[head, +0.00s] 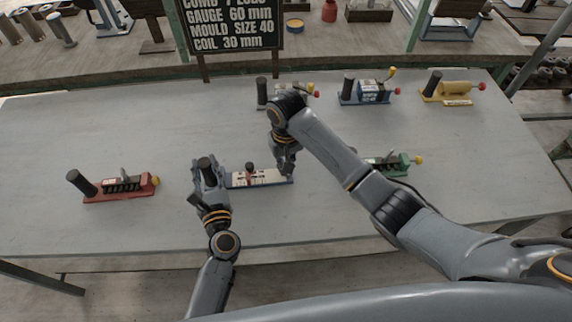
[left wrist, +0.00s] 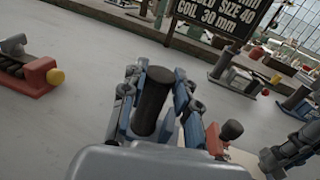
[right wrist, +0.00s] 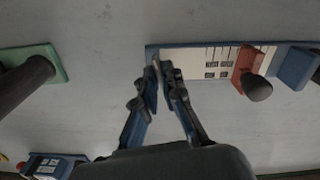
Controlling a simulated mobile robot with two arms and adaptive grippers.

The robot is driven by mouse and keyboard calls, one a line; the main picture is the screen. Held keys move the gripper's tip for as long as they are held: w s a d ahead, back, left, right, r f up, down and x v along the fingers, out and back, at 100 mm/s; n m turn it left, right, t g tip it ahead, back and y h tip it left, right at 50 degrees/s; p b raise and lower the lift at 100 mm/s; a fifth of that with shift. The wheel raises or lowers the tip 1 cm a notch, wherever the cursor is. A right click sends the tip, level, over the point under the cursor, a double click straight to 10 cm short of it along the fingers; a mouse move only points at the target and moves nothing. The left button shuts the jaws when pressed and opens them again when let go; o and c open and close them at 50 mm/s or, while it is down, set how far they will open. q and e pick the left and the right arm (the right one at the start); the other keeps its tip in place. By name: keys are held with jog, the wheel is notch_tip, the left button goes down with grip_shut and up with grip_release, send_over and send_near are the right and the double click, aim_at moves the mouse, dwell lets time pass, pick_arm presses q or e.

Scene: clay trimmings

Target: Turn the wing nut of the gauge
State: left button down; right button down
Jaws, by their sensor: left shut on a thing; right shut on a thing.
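The gauge (head: 270,179) is a blue base with a white printed scale, lying on the grey table; its scale also shows in the right wrist view (right wrist: 200,62). A red slider with a dark knob (right wrist: 250,75) stands on it. My left gripper (head: 207,170) is shut around the gauge's upright dark post (left wrist: 151,98) at its left end. My right gripper (head: 287,166) reaches down to the gauge's right end. Its fingertips (right wrist: 164,72) are closed on a small part there, seemingly the wing nut, which they mostly hide.
A red tool (head: 120,188) stands left and a green one (head: 395,163) right, partly behind my right arm. A blue tool (head: 366,93) and a yellow one (head: 450,91) stand at the back, near a dark sign (head: 230,22). The table's front left is clear.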

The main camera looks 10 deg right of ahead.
jog(key=c, duration=1.5)
grip_release()
jog(key=shift+o, duration=0.2)
notch_tip(320, 180, up, 12)
pick_arm(q)
jog(key=c, duration=0.9)
grip_release()
